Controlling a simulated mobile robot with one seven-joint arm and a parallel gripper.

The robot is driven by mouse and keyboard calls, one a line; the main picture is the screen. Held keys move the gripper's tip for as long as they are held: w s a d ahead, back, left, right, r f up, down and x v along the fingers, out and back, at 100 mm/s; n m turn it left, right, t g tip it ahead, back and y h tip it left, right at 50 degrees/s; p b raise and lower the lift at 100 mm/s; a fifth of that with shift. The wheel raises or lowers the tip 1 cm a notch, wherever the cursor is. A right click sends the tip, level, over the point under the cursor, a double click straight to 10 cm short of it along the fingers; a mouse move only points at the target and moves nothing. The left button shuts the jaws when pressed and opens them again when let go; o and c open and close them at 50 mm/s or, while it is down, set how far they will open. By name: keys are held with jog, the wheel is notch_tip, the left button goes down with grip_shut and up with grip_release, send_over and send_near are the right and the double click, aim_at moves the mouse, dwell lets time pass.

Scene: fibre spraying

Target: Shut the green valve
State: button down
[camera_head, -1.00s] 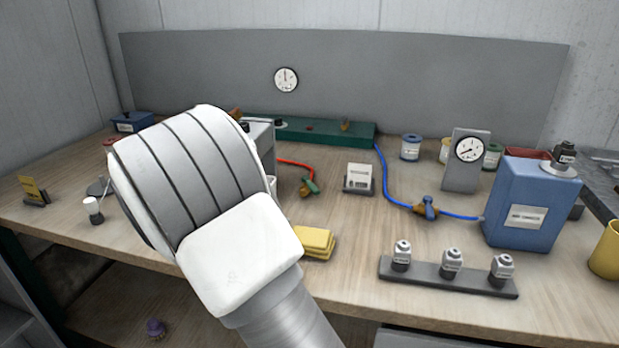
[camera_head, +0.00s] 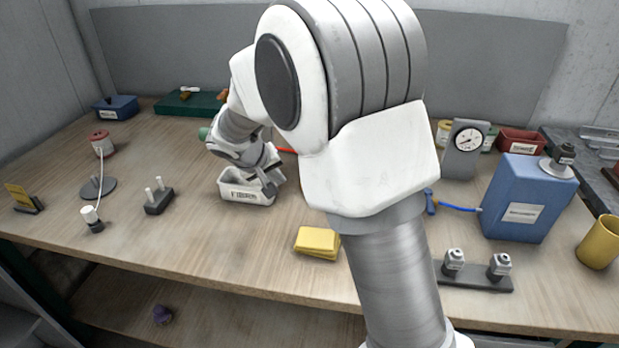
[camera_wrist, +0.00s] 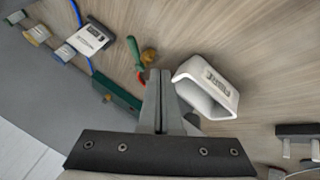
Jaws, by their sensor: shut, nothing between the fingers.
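The green valve shows in the wrist view as a green lever handle (camera_wrist: 135,52) beside a brass body (camera_wrist: 149,57), with a bit of red hose below it. My gripper (camera_wrist: 158,76) is shut and empty in the wrist view. Its fingertips appear just below the valve in that picture, and I cannot tell whether they touch it. In the head view my gripper (camera_head: 268,184) is at the right side of the white fibre tray.
The white fibre tray (camera_head: 246,197) stands close beside my gripper; it also shows in the wrist view (camera_wrist: 217,68). A dark green box (camera_wrist: 116,92) and a counter (camera_wrist: 88,38) are near the valve. Yellow pads (camera_head: 317,242) lie towards the front.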

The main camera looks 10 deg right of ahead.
dwell(0.3)
jog(key=x, duration=1)
jog(key=shift+w+d, duration=0.15)
jog(key=shift+d, duration=0.45)
jog(key=shift+w+d, duration=0.15)
jog(key=shift+d, duration=0.5)
jog(key=shift+w+d+p, duration=0.2)
jog(key=shift+d+p, duration=0.15)
jog(key=shift+d, duration=0.35)
